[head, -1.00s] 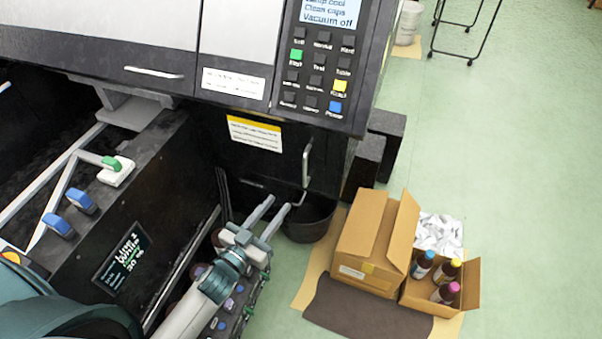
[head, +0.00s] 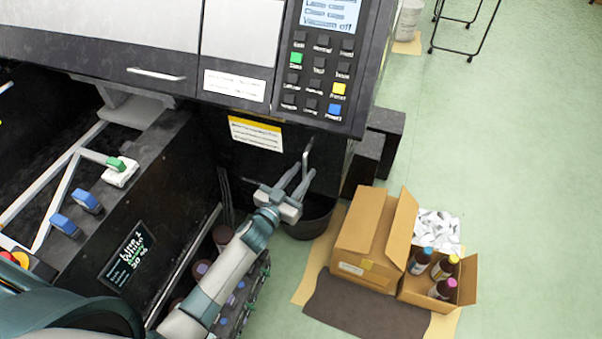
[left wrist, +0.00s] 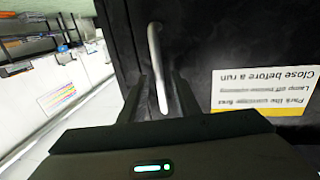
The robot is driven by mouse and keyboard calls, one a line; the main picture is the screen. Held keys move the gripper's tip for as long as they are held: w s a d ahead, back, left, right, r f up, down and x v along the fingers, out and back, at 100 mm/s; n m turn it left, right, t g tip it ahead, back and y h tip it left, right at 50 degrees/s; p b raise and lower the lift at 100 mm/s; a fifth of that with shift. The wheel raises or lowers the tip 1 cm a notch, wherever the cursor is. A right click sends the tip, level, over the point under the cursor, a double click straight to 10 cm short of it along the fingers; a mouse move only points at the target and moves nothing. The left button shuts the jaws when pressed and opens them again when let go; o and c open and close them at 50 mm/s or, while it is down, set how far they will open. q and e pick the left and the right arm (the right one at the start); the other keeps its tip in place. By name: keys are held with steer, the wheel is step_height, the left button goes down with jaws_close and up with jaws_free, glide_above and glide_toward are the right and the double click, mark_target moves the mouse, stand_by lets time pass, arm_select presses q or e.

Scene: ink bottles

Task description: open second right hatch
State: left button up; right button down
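The hatch (head: 258,155) is a dark panel low on the black machine, with a yellow-and-white label. Its upright metal handle (head: 307,155) is at its right side. In the left wrist view the handle (left wrist: 155,55) is a pale bar with a bent end. My left gripper (head: 302,174) is at the lower part of the handle. In the left wrist view its two dark fingers (left wrist: 158,95) are apart, with the handle between them and a gap at each side. The hatch looks closed. My right gripper is not in view.
A dark bin (head: 310,218) stands on the floor below the handle. Cardboard boxes (head: 365,235) with bottles stand to its right on a mat. A control panel (head: 322,75) is above. Several dark bottles with coloured caps stand beneath my left arm.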

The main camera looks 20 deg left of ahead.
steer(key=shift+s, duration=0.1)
arm_select(q)
jaws_close()
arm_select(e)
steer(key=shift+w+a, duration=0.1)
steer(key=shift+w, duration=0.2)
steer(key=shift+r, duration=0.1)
